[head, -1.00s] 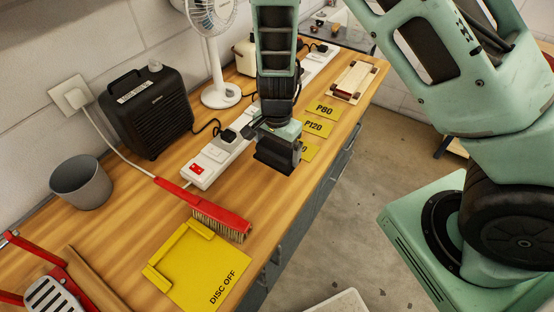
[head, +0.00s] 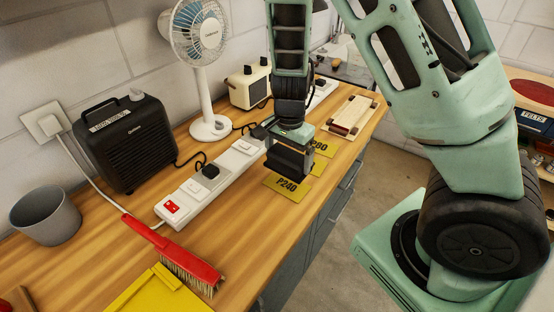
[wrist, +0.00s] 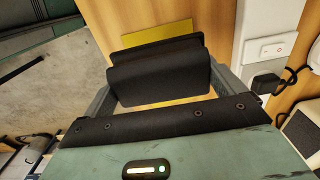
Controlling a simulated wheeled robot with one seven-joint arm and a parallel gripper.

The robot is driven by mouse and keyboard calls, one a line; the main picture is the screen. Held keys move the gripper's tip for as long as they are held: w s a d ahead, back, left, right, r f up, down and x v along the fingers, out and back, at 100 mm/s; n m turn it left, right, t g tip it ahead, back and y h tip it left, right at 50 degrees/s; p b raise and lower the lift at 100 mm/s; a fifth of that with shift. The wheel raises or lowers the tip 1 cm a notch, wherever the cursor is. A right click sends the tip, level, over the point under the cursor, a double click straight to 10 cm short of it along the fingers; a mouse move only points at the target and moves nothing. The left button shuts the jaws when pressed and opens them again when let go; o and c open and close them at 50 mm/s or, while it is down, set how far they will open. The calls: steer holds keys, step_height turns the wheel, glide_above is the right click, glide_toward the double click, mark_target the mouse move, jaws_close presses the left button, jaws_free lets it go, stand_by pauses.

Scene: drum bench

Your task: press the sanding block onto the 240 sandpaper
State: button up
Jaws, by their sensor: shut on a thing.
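My gripper (head: 291,143) points down over the bench and is shut on a dark block, the sanding block (head: 288,161). The block also shows between the fingers in the wrist view (wrist: 160,72). The yellow 240 sandpaper (head: 287,187), marked P240, lies flat on the bench just in front of and partly below the block. A strip of yellow sheet (wrist: 156,34) shows beyond the block in the wrist view. I cannot tell whether the block touches any sheet.
The P80 sheet (head: 322,147) lies behind; the P120 sheet is mostly hidden. A white power strip (head: 210,182) runs along the left, with a fan (head: 204,80) behind it. A red brush (head: 175,255) lies in front. A wooden board (head: 349,117) lies at the far end.

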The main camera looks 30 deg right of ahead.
steer(key=shift+f+b, duration=3)
steer(key=shift+f, duration=0.4)
steer(key=shift+r+p, duration=2.9)
steer(key=shift+r, duration=0.1)
